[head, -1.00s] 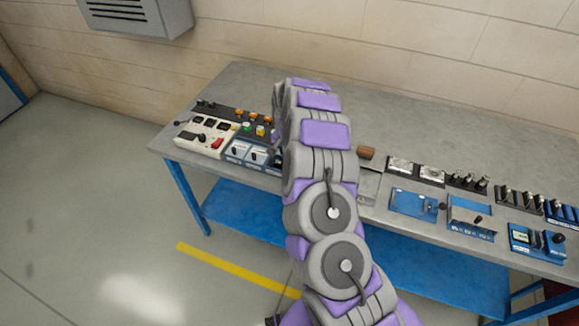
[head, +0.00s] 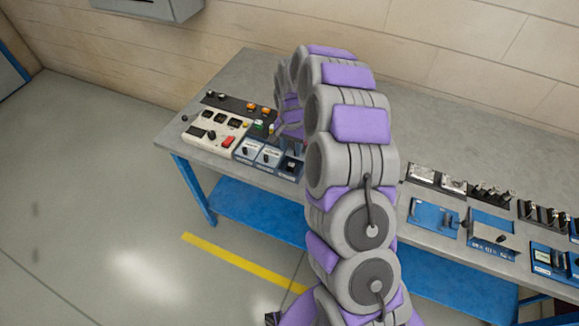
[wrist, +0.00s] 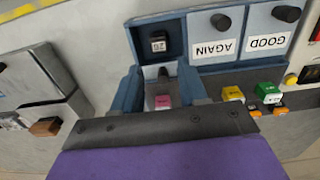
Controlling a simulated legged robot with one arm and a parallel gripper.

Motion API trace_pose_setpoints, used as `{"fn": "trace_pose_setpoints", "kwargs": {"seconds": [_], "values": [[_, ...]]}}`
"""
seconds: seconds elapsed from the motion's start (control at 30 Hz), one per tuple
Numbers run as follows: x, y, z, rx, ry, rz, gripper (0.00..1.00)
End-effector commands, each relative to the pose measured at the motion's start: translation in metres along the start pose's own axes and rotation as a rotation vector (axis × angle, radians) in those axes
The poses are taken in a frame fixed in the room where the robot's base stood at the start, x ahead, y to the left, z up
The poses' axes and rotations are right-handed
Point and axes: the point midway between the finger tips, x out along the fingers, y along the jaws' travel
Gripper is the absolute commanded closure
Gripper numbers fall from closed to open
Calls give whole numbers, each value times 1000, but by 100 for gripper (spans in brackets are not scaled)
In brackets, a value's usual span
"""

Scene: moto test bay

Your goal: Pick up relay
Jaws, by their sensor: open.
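In the wrist view, a small dark block with a pink label (wrist: 163,100) sits upright in a blue-grey holder, and a black cube with a white label (wrist: 158,42) sits farther along it. I cannot tell for sure which is the relay. My gripper (wrist: 160,92) is open over the pink-labelled block, its dark plate covering the lower part of the view. The block appears between the jaws, but I cannot tell whether they touch it. In the head view, the same blue holder (head: 290,168) is partly beside my arm, which hides most of the gripper.
Two blue modules labelled AGAIN (wrist: 215,40) and GOOD (wrist: 268,35) adjoin the holder. Yellow (wrist: 233,94) and green (wrist: 266,89) blocks stand close to the right. A white switch panel (head: 212,132) is at the bench's left end. The bench's far side is clear.

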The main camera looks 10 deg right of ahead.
Motion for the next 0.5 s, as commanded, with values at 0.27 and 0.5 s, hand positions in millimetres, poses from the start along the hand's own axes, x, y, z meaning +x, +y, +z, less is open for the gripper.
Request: {"fn": "trace_pose_setpoints", "kwargs": {"seconds": [0.27, 0.5], "values": [[-54, 2, 1, 1, 10, -8, 57], [-75, 1, 3, 0, 14, -9, 57]]}}
